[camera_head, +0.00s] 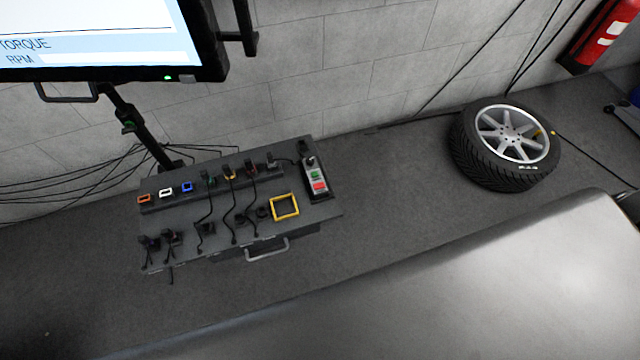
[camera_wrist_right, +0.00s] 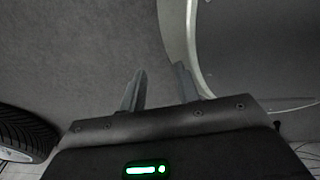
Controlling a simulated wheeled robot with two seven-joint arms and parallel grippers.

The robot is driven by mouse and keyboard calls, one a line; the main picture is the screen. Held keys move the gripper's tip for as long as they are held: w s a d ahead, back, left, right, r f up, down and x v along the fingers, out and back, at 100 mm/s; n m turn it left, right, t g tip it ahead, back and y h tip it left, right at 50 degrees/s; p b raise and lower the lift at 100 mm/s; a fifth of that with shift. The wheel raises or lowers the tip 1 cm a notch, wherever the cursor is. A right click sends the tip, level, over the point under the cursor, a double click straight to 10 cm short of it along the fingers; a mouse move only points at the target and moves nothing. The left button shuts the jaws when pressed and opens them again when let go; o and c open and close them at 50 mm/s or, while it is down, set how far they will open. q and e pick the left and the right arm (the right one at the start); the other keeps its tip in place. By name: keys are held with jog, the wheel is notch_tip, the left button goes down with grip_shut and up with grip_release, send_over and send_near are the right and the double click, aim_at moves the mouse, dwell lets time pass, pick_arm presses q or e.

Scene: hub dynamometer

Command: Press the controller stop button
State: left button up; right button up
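The controller (camera_head: 307,192) is a small grey and black control box at the right end of a dark grey panel. It has a green button (camera_head: 314,175) and, below it, a red button (camera_head: 320,187), which looks like the stop button; its lettering is too small to read. No gripper shows in the head view. In the right wrist view, my right gripper (camera_wrist_right: 159,84) has its two fingers apart with nothing between them, over grey floor. The controller is not in the right wrist view. My left gripper is in neither view.
The panel (camera_head: 185,245) carries several plugs, cables and a yellow square frame (camera_head: 284,207). A monitor (camera_head: 100,45) stands behind at upper left. A tyre (camera_head: 490,165) lies on the floor at right, with a fire extinguisher (camera_head: 603,38) beyond. A large smooth grey surface (camera_head: 480,290) fills the lower right.

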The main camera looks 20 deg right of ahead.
grip_shut()
dwell(1.4)
